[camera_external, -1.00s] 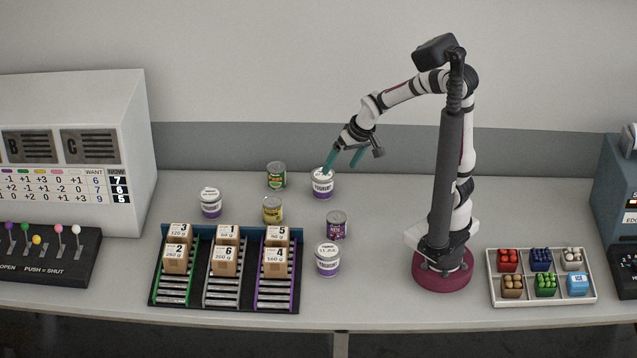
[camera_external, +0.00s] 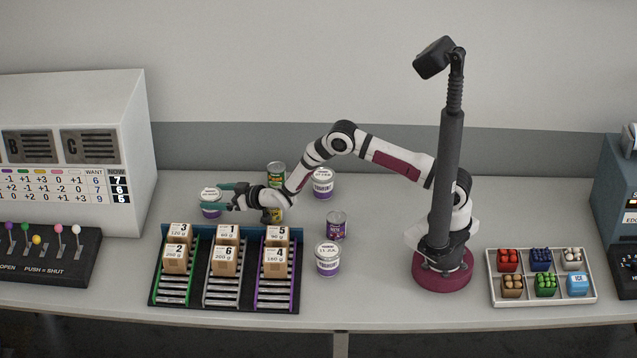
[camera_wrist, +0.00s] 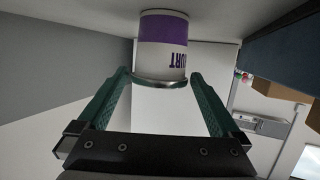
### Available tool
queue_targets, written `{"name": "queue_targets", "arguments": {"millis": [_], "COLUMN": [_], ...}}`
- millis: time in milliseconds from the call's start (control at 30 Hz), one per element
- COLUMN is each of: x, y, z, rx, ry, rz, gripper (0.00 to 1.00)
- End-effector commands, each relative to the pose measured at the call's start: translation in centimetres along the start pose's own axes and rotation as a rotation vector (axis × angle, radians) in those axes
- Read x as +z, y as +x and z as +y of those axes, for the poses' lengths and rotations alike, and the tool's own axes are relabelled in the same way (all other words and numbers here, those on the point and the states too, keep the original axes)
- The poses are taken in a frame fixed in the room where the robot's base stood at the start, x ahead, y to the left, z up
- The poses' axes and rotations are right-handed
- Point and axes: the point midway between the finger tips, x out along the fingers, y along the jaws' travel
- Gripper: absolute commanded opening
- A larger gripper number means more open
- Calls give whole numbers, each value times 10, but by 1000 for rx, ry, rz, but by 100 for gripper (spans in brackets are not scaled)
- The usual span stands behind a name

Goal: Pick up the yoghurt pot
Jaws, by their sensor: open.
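Three white yoghurt pots with purple bands stand on the table: one at the left (camera_external: 209,192), one at the back (camera_external: 322,187) and one at the front (camera_external: 327,263). My gripper (camera_external: 213,199) is low at the left pot, coming from its right, with its teal fingers open. In the wrist view the pot (camera_wrist: 163,42) shows upside down, its rim near the fingertips of my gripper (camera_wrist: 157,79). There is a gap to each finger. Whether the pot is fully between the fingers I cannot tell.
A green can (camera_external: 276,172) and a partly hidden yellow can (camera_external: 277,215) stand close to my wrist. A purple can (camera_external: 337,226) is further right. A rack (camera_external: 205,301) with several numbered boxes lies in front. A white cabinet (camera_external: 125,130) stands left.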

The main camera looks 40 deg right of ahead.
Motion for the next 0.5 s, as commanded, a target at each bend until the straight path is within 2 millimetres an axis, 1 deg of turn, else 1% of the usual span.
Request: {"name": "queue_targets", "arguments": {"millis": [167, 200, 367, 500], "x": [0, 0, 0, 0], "y": [1, 1, 1, 1], "z": [0, 0, 0, 0], "rx": [0, 0, 0, 0], "ry": [0, 0, 0, 0], "rz": [-1, -1, -1, -2], "gripper": [100, 96, 68, 42]}}
